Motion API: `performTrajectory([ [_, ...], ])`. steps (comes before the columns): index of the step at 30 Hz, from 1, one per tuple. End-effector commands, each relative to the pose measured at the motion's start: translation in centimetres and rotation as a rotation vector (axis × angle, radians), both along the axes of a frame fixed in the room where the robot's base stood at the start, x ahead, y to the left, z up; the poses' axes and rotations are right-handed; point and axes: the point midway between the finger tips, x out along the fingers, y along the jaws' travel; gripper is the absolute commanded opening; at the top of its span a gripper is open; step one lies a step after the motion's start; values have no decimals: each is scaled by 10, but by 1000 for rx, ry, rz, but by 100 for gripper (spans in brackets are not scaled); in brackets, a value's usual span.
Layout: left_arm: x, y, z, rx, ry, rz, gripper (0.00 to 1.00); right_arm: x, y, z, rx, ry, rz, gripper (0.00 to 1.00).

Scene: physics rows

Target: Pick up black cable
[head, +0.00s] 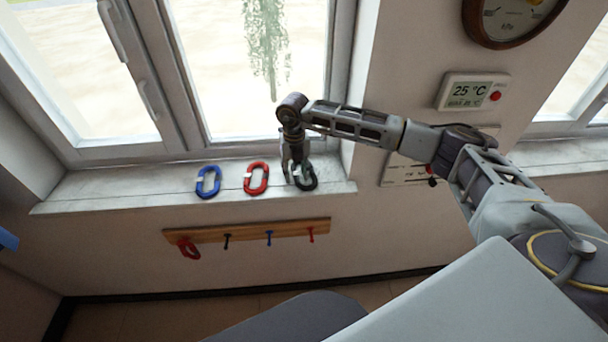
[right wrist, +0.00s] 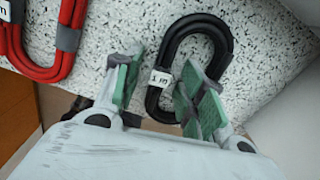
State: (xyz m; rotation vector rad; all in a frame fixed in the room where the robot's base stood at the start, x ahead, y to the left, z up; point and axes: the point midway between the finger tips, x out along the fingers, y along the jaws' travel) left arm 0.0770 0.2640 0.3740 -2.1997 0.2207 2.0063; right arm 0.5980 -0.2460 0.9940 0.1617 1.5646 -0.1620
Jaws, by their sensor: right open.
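The black cable (head: 306,178) is a coiled loop with a white label, lying on the window sill at the right of the row. In the right wrist view the black cable (right wrist: 190,28) lies in front of my right gripper (right wrist: 158,88). The gripper's green-padded fingers are apart, and one side of the loop, with the label, shows between them. The right finger overlaps the other side of the loop; I cannot tell whether it touches. In the head view my right gripper (head: 294,172) points down at the cable and partly covers it. My left gripper is not in view.
A red cable (head: 256,178) and a blue cable (head: 208,182) lie left of the black one on the speckled sill (head: 120,197). Below, a wooden rack (head: 248,231) has several pegs, with a red loop (head: 188,248) on the leftmost. The window stands behind the sill.

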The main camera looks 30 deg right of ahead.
Motion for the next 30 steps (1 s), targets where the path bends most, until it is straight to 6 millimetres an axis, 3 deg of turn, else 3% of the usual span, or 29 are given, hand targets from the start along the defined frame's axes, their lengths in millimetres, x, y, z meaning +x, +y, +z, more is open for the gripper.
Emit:
performTrajectory([
  [6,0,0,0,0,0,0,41,0,0,0,0,0,0,39],
  [15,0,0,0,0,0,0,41,0,0,0,0,0,0,1],
  [30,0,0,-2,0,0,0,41,0,0,6,1,-1,0,0],
])
